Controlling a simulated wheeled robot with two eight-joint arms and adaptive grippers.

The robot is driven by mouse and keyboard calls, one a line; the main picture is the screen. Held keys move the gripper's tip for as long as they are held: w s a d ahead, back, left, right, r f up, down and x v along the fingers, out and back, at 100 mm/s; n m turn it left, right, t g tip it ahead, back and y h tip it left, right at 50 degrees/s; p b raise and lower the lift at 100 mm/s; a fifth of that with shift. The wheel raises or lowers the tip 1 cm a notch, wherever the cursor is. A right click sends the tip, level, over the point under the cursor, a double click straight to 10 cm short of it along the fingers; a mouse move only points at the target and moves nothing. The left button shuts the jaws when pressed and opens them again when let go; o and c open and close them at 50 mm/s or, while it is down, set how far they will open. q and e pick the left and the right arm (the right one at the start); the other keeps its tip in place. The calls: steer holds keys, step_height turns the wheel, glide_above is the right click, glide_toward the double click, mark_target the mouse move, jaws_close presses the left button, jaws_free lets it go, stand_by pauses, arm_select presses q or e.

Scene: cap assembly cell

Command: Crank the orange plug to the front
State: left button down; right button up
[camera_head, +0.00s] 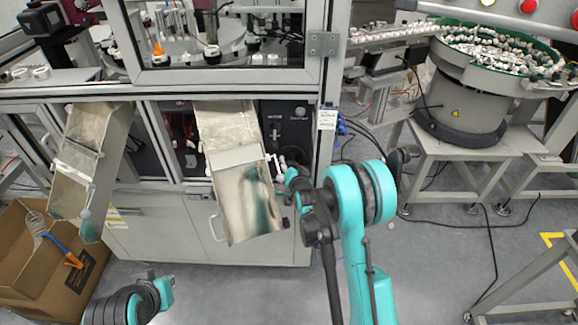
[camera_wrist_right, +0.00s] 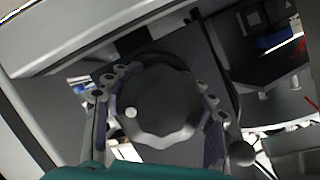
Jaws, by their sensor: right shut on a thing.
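An orange plug (camera_head: 157,47) stands on the round turntable (camera_head: 185,52) behind the machine's window, at the left in the head view. In the right wrist view a dark round knob (camera_wrist_right: 160,108) with a scalloped edge and a white dot fills the middle. My right gripper (camera_wrist_right: 157,92) has one finger on each side of this knob and is shut on it. In the head view my right gripper (camera_head: 281,168) is at the dark panel below the window, and the knob is mostly hidden there. My left arm shows at the bottom left, with its gripper out of view.
Two metal chutes (camera_head: 245,190) (camera_head: 75,170) slope out of the machine front, one close left of my right gripper. A cardboard box (camera_head: 30,275) stands at bottom left. A bowl feeder (camera_head: 465,95) stands at the right. Open floor lies between.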

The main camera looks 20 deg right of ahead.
steer(key=shift+c, duration=0.2)
steer(key=o, duration=1.3)
steer(key=shift+c, duration=0.2)
steer(key=v, duration=0.7)
steer(key=shift+s, duration=0.25)
steer(key=shift+s+d, duration=0.1)
steer(key=shift+d, duration=0.05)
